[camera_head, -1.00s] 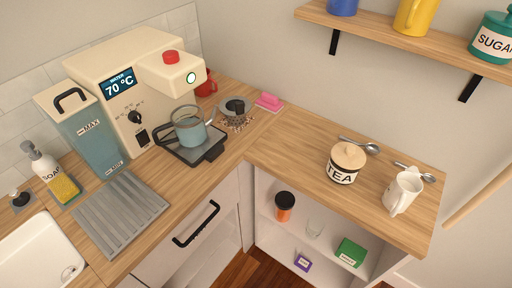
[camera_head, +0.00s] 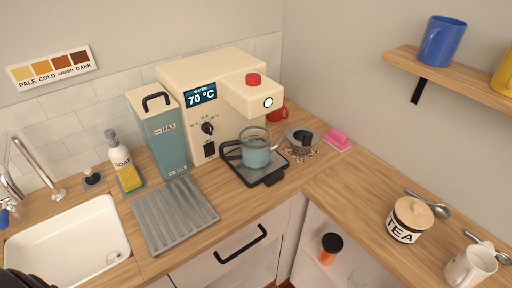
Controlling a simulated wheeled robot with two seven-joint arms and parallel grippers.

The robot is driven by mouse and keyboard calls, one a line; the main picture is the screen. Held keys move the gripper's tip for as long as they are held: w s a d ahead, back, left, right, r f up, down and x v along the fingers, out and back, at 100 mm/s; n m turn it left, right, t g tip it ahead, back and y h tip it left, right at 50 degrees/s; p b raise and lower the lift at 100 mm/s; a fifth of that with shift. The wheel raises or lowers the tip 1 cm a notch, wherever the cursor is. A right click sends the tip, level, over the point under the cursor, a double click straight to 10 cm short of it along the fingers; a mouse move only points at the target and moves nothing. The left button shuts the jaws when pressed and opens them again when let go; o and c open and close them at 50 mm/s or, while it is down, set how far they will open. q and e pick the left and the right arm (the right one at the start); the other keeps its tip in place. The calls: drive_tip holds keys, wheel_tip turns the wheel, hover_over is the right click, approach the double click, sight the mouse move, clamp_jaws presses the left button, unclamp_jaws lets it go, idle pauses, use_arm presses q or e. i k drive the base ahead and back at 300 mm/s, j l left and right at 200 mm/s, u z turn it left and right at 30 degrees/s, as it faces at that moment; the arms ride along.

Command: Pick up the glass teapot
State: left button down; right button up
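The glass teapot (camera_head: 257,154), filled with bluish liquid, stands upright on the dark tray of the cream water machine (camera_head: 215,100), under its spout head. Its dark handle points left and its spout points right. A dark rounded shape shows at the bottom left edge, too cut off to identify. Neither of my grippers can be made out in the view.
A ribbed grey drainer (camera_head: 174,214), soap bottle (camera_head: 124,167) and sink (camera_head: 66,248) lie to the left. A strainer with spilled leaves (camera_head: 302,139) and a pink brush (camera_head: 338,138) sit right of the teapot. The TEA jar (camera_head: 409,220) is further right.

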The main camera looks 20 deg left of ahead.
sight(256, 148)
drive_tip(key=u, duration=2.3)
drive_tip(key=z, duration=1.65)
drive_tip(key=k+j, duration=0.15)
drive_tip(key=j, duration=0.25)
drive_tip(key=k+j+u, duration=0.1)
drive_tip(key=j, duration=0.25)
